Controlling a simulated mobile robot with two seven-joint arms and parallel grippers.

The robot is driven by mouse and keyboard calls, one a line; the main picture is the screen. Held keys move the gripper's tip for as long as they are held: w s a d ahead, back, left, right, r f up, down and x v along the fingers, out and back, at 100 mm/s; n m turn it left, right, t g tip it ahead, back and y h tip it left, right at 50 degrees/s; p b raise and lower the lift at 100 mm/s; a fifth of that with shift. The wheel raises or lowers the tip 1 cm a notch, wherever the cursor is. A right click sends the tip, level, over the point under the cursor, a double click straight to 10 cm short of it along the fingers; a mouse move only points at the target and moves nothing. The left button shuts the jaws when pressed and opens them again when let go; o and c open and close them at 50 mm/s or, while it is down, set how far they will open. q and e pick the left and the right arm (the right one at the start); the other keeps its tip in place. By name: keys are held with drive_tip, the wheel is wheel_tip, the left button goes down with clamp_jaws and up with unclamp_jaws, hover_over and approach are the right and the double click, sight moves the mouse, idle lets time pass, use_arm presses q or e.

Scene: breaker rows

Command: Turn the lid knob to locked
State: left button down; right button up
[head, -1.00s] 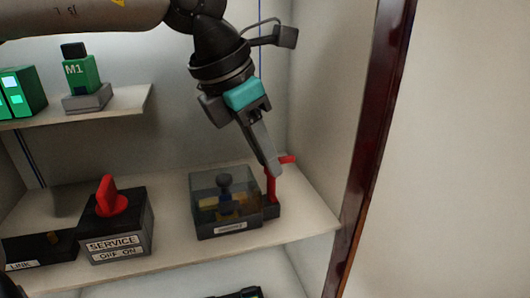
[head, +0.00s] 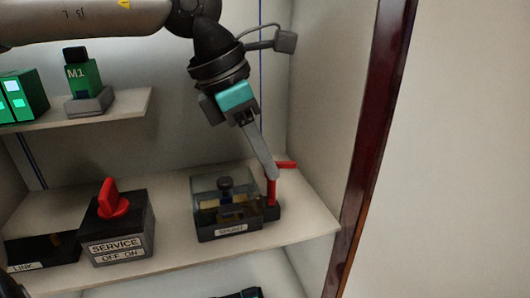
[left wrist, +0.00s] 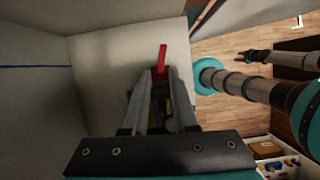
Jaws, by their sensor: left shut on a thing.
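A dark box labelled SHUNT (head: 228,224) sits on the middle shelf with a smoky clear cover (head: 212,184). Inside the cover a dark round knob and yellow parts show. At the box's right side stands a red upright post with a short red arm (head: 286,164) at its top, pointing right. My left gripper (head: 270,176) reaches down from above and is shut on the red post, its fingers hiding part of it. The red piece (left wrist: 162,57) also shows between the fingertips in the left wrist view. My right gripper (left wrist: 246,56) seems to show there, small and dark.
A black SERVICE box (head: 118,232) with a red rotary handle stands to the left, beside a black LINK block (head: 40,251). A green M1 module (head: 83,78) stands on the upper shelf. The cabinet's side wall is close on the right.

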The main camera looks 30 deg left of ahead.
use_arm(q)
drive_tip(key=m, duration=0.2)
drive_tip(key=m+g+h+p, duration=0.1)
drive_tip(key=m, duration=0.1)
drive_tip(key=shift+w+a+m+g, duration=0.15)
drive_tip(key=shift+w+m+g, duration=0.05)
drive_tip(key=shift+m+g, duration=0.1)
drive_tip(key=m+g+p, duration=0.1)
drive_tip(key=m, duration=0.1)
drive_tip(key=shift+w+m, duration=0.15)
drive_tip(key=shift+m, duration=0.25)
drive_tip(key=m+g, duration=0.1)
drive_tip(key=m, duration=0.2)
drive_tip(key=shift+w+m, duration=0.15)
drive_tip(key=shift+m, duration=0.15)
drive_tip(key=shift+w+m+g, duration=0.15)
drive_tip(key=shift+m+g, duration=0.75)
drive_tip(key=shift+m, duration=1)
drive_tip(key=c, duration=0.7)
unclamp_jaws()
